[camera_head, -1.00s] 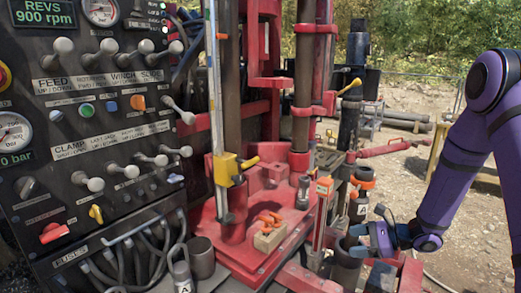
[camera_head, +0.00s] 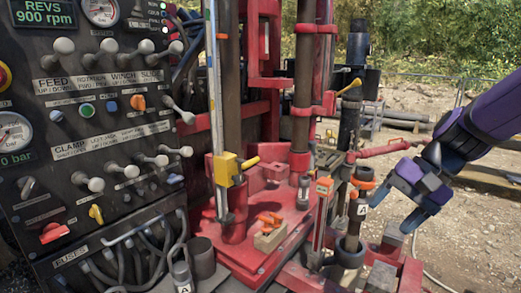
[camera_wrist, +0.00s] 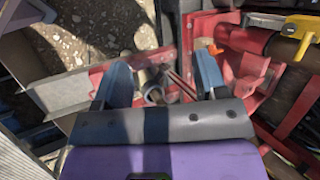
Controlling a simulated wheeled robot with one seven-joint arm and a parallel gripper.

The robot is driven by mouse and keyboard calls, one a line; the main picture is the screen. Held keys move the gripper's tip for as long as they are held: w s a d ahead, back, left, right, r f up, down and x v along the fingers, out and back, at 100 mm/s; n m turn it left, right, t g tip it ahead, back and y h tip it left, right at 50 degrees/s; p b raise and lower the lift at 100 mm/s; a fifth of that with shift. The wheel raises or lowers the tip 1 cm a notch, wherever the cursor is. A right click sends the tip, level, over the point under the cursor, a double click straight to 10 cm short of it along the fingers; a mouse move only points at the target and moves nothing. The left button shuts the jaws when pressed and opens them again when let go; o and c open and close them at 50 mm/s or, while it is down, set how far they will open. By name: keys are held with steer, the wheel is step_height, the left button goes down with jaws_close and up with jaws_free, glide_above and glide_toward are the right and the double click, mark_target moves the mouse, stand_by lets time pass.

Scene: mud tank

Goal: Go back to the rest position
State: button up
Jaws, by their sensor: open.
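My gripper (camera_head: 392,206) is at the right of the head view, open and empty, its blue fingers pointing down and left. It is beside and right of a dark upright tool with an orange collar and an "A" label (camera_head: 362,209). That tool stands over a dark round cup (camera_head: 350,254); I cannot tell how deep it sits. In the wrist view the open fingers (camera_wrist: 163,78) show with a pale cylindrical end (camera_wrist: 148,78) beyond them.
A lever-covered control panel (camera_head: 100,130) fills the left. A red rig frame (camera_head: 300,110) and red tray (camera_head: 262,262) with a small wooden box (camera_head: 268,240) stand in the middle. Gravel ground (camera_head: 480,225) is open at the right.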

steer(key=s+d+r+n+t+h, duration=0.2)
steer(key=s+r+n+h, duration=0.1)
steer(key=s, duration=0.3)
steer(key=s+d+r+n+t+h, duration=0.2)
steer(key=s+d+r+t+h, duration=0.1)
steer(key=s+r, duration=0.2)
steer(key=shift+s+d+r+n, duration=0.2)
steer(key=shift+s+n, duration=0.2)
steer(key=shift+s, duration=0.45)
